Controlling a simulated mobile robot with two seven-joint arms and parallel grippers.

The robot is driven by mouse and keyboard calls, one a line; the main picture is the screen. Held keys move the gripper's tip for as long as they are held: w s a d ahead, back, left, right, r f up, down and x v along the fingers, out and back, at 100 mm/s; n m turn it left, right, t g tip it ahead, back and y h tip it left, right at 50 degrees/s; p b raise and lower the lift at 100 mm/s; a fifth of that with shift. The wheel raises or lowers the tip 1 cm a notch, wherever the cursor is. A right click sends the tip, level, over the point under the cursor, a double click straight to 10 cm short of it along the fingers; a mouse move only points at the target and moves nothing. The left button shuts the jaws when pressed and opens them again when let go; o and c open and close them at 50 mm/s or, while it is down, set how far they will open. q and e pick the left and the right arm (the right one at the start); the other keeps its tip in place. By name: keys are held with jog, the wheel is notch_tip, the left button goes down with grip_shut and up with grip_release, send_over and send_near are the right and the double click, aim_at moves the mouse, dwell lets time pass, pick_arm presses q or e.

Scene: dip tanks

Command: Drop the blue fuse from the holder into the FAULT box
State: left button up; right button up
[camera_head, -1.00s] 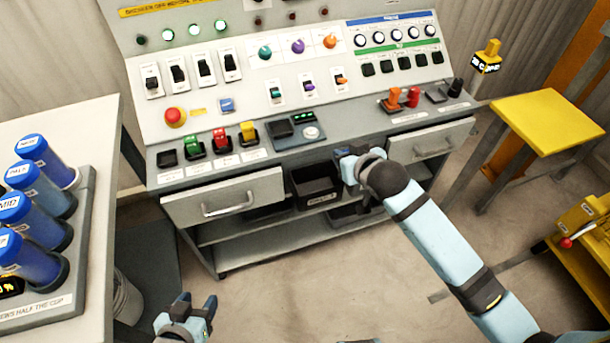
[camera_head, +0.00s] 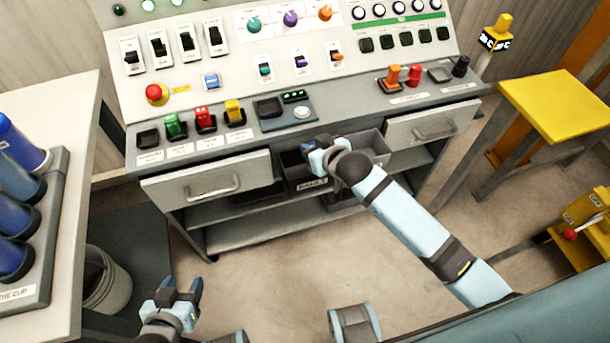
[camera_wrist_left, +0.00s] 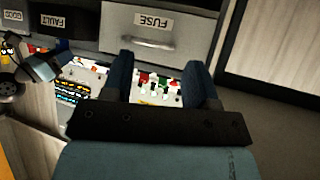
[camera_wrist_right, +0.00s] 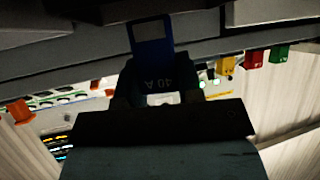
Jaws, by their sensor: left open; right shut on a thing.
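The blue fuse, marked 40 A (camera_wrist_right: 153,45), is in my right gripper (camera_head: 313,147), which is shut on it in front of the console's lower shelf. In the head view the gripper is over or just in front of the dark FAULT box (camera_head: 312,184), and covers part of it; I cannot tell if the fuse is inside the rim. The FAULT label also shows in the left wrist view (camera_wrist_left: 46,22). A dark holder (camera_head: 148,138) at the left of the fuse row looks empty. My left gripper (camera_head: 180,286) is open and empty, low in front of the console.
Green (camera_head: 173,125), red (camera_head: 205,119) and yellow (camera_head: 233,112) fuses stand in the row. A grey box (camera_head: 368,148) is right of the FAULT box. A left drawer (camera_head: 207,182) and right drawer (camera_head: 432,128) flank the boxes. A white table (camera_head: 75,100) stands at left.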

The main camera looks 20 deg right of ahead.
notch_tip(320, 180, down, 2)
jog(key=shift+f+b, duration=0.1)
jog(key=shift+b, duration=0.7)
jog(key=shift+f+b, duration=0.2)
jog(key=shift+b, duration=0.1)
pick_arm(q)
jog(key=shift+w+d+t, duration=0.1)
jog(key=shift+d+t, duration=0.2)
jog(key=shift+d, duration=0.1)
pick_arm(e)
jog(key=o, duration=1)
pick_arm(q)
jog(key=shift+f, duration=0.1)
jog(key=p, duration=0.2)
jog(key=shift+a+r+p, duration=0.2)
jog(key=shift+p, duration=0.15)
pick_arm(e)
jog(key=v, duration=1.4)
jog(key=shift+f, duration=0.1)
